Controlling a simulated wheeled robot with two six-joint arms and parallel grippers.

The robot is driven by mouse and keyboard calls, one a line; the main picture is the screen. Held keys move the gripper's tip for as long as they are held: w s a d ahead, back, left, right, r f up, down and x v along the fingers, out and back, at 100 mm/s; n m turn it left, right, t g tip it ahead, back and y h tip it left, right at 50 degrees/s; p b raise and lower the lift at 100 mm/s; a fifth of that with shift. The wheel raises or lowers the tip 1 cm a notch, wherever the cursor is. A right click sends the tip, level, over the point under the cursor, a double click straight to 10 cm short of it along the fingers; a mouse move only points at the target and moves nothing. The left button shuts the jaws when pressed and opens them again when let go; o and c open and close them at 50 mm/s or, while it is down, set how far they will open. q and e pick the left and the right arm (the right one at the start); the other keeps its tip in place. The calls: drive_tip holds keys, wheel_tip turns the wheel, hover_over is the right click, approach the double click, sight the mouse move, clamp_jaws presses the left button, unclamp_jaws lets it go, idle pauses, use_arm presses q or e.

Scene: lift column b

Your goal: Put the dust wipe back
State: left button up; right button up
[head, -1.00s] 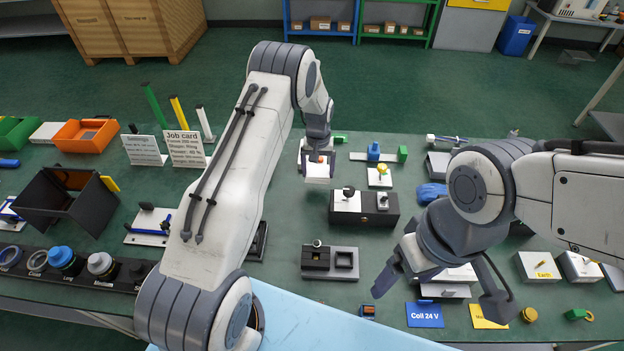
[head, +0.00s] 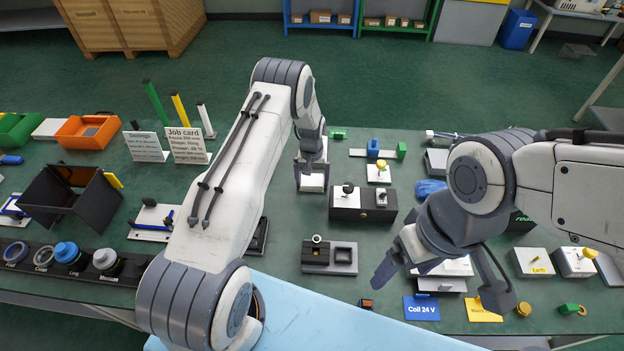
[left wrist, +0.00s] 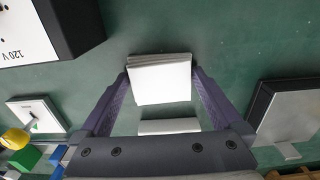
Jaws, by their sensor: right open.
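The dust wipe is a white, layered, folded block in the left wrist view (left wrist: 162,82), between my left fingertips; it also shows in the head view (head: 313,183). My left gripper (head: 312,172) points down with one finger against each side of the wipe, and its fingers also show in the left wrist view (left wrist: 160,75). I cannot tell whether the wipe touches the table below. A second white piece (left wrist: 168,126) shows partly behind the gripper body. My right gripper (head: 440,285) is open and empty over the front right of the table.
A black box with a white top (head: 362,203) stands just right of the wipe. A dark two-part fixture (head: 330,257) lies in front. Beyond are a white pad with a yellow knob (head: 379,173) and a blue-and-green fixture (head: 374,149). A job card (head: 187,146) stands left.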

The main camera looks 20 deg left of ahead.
sight(312, 182)
use_arm(q)
drive_tip(key=shift+r, duration=0.1)
wheel_tip(312, 182, up, 12)
drive_tip(key=b, duration=0.3)
idle(0.5)
wheel_tip(312, 182, down, 12)
drive_tip(key=p, duration=0.3)
drive_tip(key=shift+r+b, duration=0.35)
drive_tip(key=shift+r, duration=1.25)
